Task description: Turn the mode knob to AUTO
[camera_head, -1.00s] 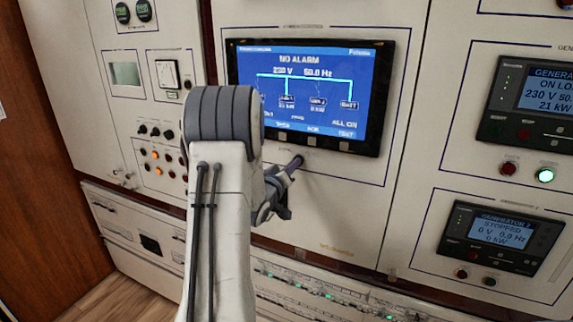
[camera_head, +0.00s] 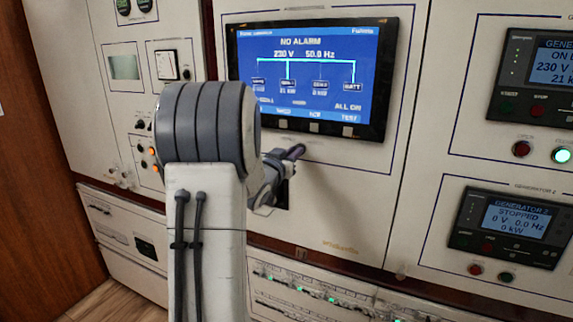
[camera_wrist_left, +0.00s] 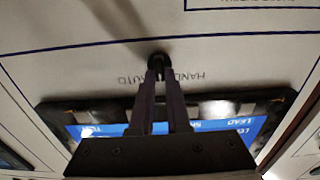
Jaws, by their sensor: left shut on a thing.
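The mode knob (camera_wrist_left: 158,61) is a small dark knob on the cream panel, between upside-down HAND and AUTO labels in the left wrist view. My left gripper (camera_wrist_left: 159,72) is shut on it, with both fingers converging there. The knob's pointer is hidden, so I cannot tell its setting. In the head view my left gripper (camera_head: 298,151) meets the panel just below the blue screen (camera_head: 315,66), and the knob is mostly hidden by the fingers. The screen reads NO ALARM, 230 V, 50.0 Hz. My right gripper is in neither view.
Generator displays (camera_head: 512,219) with buttons below them are on the right. Gauges and lamps are on the left panel, partly behind my left arm. A row of breakers (camera_head: 330,299) runs along the bottom. The panel right of the gripper is bare.

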